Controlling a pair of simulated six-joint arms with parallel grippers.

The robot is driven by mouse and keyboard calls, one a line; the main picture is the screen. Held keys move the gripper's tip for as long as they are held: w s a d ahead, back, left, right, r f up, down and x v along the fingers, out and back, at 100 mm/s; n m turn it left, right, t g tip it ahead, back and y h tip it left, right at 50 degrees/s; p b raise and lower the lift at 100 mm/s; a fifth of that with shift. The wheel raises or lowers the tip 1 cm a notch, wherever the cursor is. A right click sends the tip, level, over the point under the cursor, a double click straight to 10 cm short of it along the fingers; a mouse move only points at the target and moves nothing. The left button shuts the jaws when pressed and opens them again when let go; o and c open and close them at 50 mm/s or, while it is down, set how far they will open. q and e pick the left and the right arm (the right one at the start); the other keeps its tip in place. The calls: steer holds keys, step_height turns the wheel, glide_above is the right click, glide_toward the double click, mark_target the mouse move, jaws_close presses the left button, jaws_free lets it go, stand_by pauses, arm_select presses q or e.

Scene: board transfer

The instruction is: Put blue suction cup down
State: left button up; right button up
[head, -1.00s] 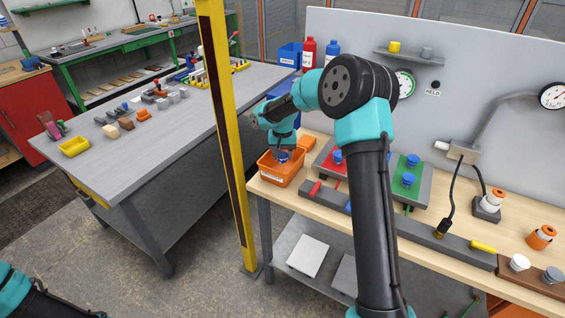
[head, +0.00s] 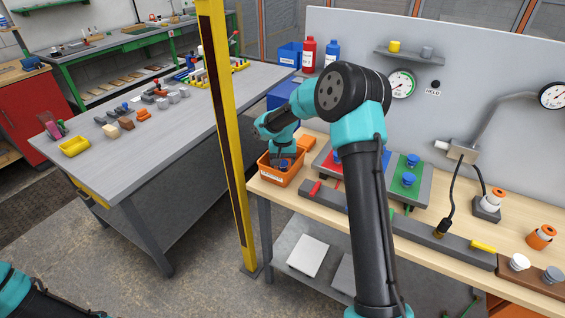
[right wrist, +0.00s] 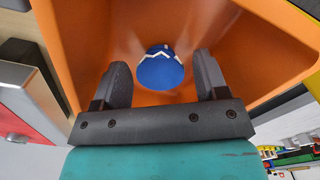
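A blue suction cup (right wrist: 160,70) is inside the orange bin (right wrist: 262,42) in the right wrist view, just beyond and between the fingertips. In the head view the cup (head: 284,164) shows small, under my right gripper (head: 283,157), within the orange bin (head: 278,179) at the left end of the wooden bench. My right gripper (right wrist: 163,78) is open, with gaps visible between its two dark fingers and the cup. Of my left arm only a link shows at the lower left; its gripper is out of view.
A blue box (head: 284,95) is behind the bin. A yellow post (head: 234,150) stands close to its left. A grey bar (head: 430,240) runs along the bench front.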

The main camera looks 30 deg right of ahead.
steer(key=shift+r, duration=0.15)
step_height(320, 180, up, 12)
steer(key=shift+r, duration=0.1)
stand_by(0.6)
stand_by(0.5)
